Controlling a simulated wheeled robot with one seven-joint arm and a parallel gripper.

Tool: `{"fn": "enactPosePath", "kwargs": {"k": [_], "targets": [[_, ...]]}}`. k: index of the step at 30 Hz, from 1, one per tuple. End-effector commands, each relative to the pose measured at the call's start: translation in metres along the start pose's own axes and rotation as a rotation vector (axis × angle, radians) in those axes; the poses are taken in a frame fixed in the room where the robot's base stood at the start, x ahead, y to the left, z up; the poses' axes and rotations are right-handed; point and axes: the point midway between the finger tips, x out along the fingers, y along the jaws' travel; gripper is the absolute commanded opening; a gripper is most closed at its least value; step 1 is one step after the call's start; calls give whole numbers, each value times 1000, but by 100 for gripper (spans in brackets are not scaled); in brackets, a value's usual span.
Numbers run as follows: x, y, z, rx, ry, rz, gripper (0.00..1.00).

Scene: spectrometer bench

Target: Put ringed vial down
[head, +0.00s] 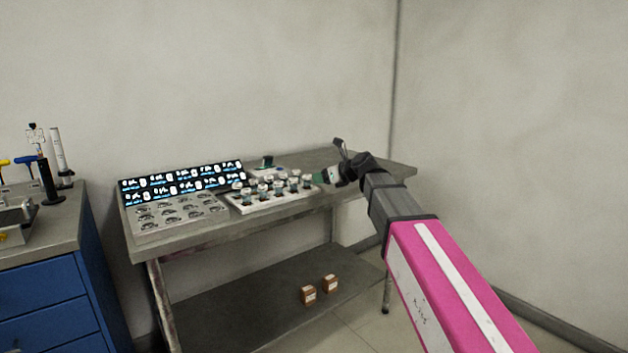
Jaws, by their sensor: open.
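Several small vials with pale caps and dark teal contents (264,188) stand in a white rack (246,208) on the bench. One more vial (267,162) stands behind the rack on a pale flat piece. My gripper (325,176) is open at the rack's right end, above the bench. A small greenish patch shows at its tip, and I cannot tell whether it is a vial or part of the gripper. No ring can be made out on any vial at this size, so I cannot tell which one is the ringed vial.
A metal tray with round wells (180,213) and a lit display panel (184,182) fill the bench's left side. A blue drawer cabinet (45,300) stands at left. The bench's back right is partly clear.

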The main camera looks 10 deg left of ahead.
Motion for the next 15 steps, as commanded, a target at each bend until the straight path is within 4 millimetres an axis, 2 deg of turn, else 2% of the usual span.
{"fn": "enactPosePath", "kwargs": {"k": [1,6,13,15], "targets": [[-10,2,0,0,-1,0,58],[-28,1,0,0,-1,0,58],[-33,0,0,-1,1,1,58],[-34,-1,-6,-18,11,-2,58]]}}
